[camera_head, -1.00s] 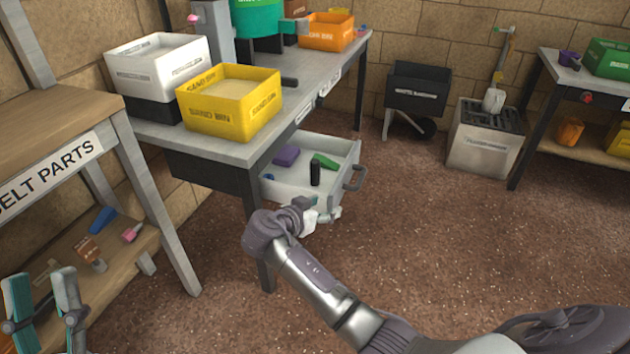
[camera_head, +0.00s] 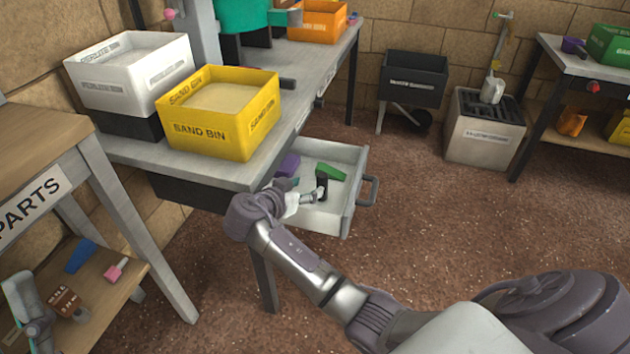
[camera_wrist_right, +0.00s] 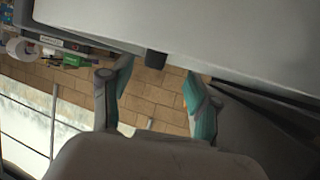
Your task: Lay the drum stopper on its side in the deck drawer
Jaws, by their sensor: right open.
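The likely drum stopper is a black cylinder (camera_head: 321,183) standing upright in the open deck drawer (camera_head: 350,212), near its front part. In the right wrist view, which looks upside down, a black stub (camera_wrist_right: 156,60) stands against the pale drawer surface, between and just beyond the fingertips. My right gripper (camera_head: 303,194) reaches over the drawer's near side, close beside the cylinder. Its teal-padded fingers are apart and empty in the wrist view (camera_wrist_right: 158,88). My left gripper (camera_head: 28,318) is cut off at the lower left.
The drawer also holds a purple block (camera_head: 289,165) and a green piece (camera_head: 331,172) close to the cylinder. The yellow sand bin (camera_head: 215,128) stands on the bench (camera_head: 205,172) above. A belt parts shelf (camera_head: 55,145) is at left. Floor right of the drawer is clear.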

